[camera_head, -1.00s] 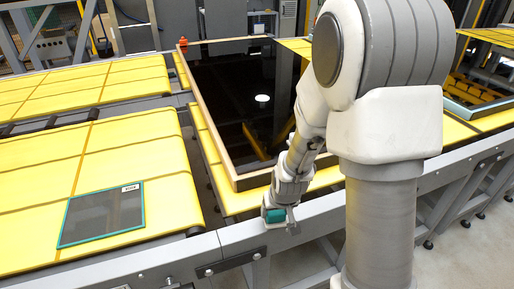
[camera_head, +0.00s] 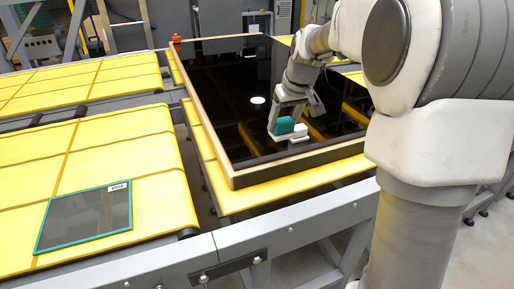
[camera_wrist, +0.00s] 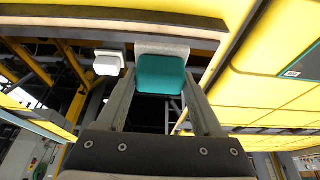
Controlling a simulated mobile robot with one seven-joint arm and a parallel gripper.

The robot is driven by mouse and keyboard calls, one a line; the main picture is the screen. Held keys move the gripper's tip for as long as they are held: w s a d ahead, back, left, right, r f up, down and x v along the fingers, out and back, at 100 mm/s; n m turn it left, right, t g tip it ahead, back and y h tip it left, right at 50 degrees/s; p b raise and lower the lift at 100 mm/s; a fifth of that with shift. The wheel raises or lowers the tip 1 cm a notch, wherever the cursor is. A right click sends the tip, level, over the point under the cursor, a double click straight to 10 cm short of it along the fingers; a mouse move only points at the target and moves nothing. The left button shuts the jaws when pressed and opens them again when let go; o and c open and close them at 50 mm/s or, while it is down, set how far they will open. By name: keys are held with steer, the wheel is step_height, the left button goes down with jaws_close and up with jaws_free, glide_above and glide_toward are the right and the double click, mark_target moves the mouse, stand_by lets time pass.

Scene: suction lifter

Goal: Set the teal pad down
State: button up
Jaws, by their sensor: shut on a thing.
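My gripper (camera_head: 283,120) is shut on the teal pad (camera_head: 285,126), which shows in the head view over the near part of the dark glass panel (camera_head: 225,105). In the wrist view the teal pad (camera_wrist: 161,72) sits between my two fingers, with a light grey part (camera_wrist: 163,48) behind it. A small white block (camera_head: 299,132) shows beside the pad, and it also shows left of the fingers in the wrist view (camera_wrist: 107,63). I cannot tell whether the pad touches the glass.
The dark panel has a raised wooden frame (camera_head: 209,140) and lies on a yellow-topped table. A teal-edged glass pane (camera_head: 88,218) lies on the yellow conveyor (camera_head: 140,150) at the left. Grey rails (camera_head: 285,232) run along the front.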

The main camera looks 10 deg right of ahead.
steer(key=w+a+f, duration=0.1)
steer(key=w+f, duration=0.1)
steer(key=w, duration=0.1)
steer(key=w+a+f+p, duration=0.1)
steer(key=w+a+f, duration=0.1)
steer(key=w, duration=0.1)
steer(key=w+a+f, duration=0.2)
steer(key=w+f, duration=0.1)
steer(key=w, duration=0.1)
steer(key=shift+f, duration=1.9)
steer(key=shift+f, duration=0.2)
steer(key=o, duration=1.3)
steer(key=shift+r, duration=0.15)
